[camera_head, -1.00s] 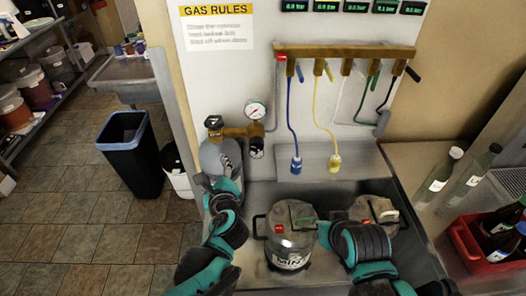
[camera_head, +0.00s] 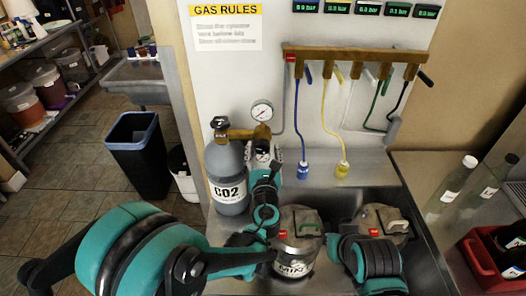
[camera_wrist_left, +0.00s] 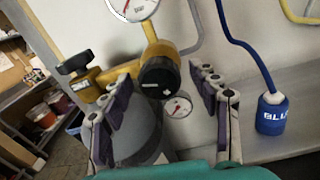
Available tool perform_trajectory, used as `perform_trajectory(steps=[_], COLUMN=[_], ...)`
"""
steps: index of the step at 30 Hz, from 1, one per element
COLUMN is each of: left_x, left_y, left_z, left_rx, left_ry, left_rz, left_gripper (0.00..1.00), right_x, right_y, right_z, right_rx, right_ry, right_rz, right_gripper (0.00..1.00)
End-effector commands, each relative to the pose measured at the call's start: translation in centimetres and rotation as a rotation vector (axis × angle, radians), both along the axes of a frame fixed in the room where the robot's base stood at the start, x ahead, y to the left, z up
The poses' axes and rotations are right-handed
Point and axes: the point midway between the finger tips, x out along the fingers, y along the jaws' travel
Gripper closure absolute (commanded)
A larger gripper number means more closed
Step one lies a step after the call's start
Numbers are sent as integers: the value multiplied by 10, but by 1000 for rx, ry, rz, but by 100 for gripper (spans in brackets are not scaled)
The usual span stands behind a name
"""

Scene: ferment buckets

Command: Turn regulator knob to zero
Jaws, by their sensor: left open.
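The brass regulator (camera_head: 240,133) sits on top of the grey CO2 cylinder (camera_head: 227,178), with a round white gauge (camera_head: 262,110) above it. In the left wrist view the black regulator knob (camera_wrist_left: 158,72) faces me below the brass body, and a small lower gauge (camera_wrist_left: 178,107) is beneath it. My left gripper (camera_wrist_left: 160,82) is open, its two fingers apart on either side of the knob, not visibly touching it. In the head view the left gripper (camera_head: 267,160) is just below the regulator and mostly covers the knob. My right gripper cannot be made out; only its arm shows.
A black valve handle (camera_wrist_left: 75,63) stands left of the regulator. A blue hose connector (camera_wrist_left: 271,115) hangs to the right. Metal kegs (camera_head: 298,240) stand in the sink below. A red crate (camera_head: 480,262) of bottles is at the right.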

Motion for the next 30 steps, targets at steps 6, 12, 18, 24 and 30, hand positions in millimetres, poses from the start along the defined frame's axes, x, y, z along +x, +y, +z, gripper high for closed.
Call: perform_trajectory(steps=[6,12,18,24,30], left_x=[3,3,2,2,3], left_y=[0,0,0,0,1], left_z=[0,0,0,0,0], left_rx=[-1,-1,-2,-28,-120], left_ry=[0,0,0,0,0], left_rz=[1,1,1,1,2], left_gripper=[39,73,88,88,88], right_x=[0,0,0,0,0], right_y=[0,0,0,0,0], right_z=[0,0,0,-1,-3], right_rx=[0,0,0,0,0], right_ry=[0,0,0,0,0], right_rz=[0,0,0,0,0], right_gripper=[100,100,100,100,100])
